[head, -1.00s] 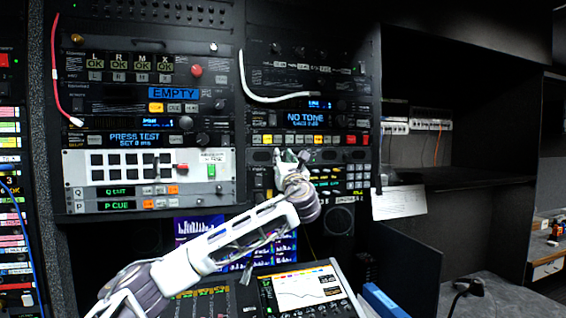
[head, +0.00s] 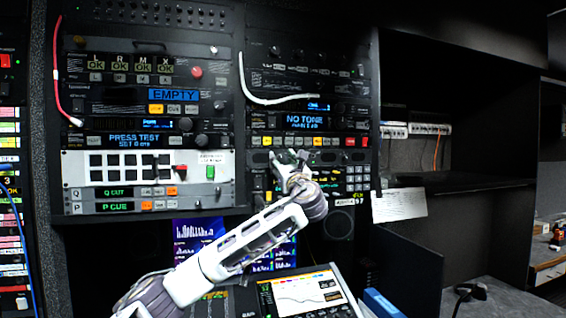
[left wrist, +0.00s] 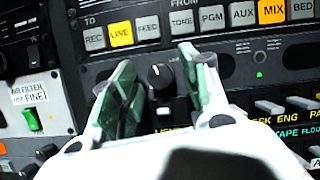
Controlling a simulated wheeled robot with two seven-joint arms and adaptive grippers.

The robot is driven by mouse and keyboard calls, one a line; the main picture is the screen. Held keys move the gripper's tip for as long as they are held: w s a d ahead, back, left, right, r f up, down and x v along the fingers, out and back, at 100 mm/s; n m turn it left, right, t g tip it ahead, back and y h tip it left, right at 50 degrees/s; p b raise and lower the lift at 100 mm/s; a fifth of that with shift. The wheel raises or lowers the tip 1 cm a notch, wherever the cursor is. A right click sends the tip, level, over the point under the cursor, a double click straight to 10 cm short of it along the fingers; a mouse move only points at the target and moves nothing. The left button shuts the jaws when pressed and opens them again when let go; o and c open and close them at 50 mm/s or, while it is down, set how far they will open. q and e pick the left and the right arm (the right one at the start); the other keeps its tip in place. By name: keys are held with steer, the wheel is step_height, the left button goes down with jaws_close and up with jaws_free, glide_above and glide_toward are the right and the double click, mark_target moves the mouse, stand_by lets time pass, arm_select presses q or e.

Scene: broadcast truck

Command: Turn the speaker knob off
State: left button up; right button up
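A black rotary knob (left wrist: 160,76) with a white pointer mark sits on the dark rack panel in the left wrist view. Its pointer faces up, slightly left. Its label is not readable, so I cannot confirm it is the speaker knob. My left gripper (left wrist: 160,62) is open, with one green-padded finger on each side of the knob. Gaps show between the fingers and the knob. In the head view my left gripper (head: 288,157) is at the right-hand rack, below a button row, and hides the knob. My right gripper is not in view.
A row of buttons (left wrist: 200,20), with LINE and MIX lit, runs just above the knob. A green switch (left wrist: 31,119) is at left. A NO TONE display (head: 306,120) and a keypad (head: 357,178) are nearby. A mixer screen (head: 302,291) stands below my arm.

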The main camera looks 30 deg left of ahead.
arm_select(q)
steer(key=v, duration=1.2)
stand_by(0.5)
stand_by(0.3)
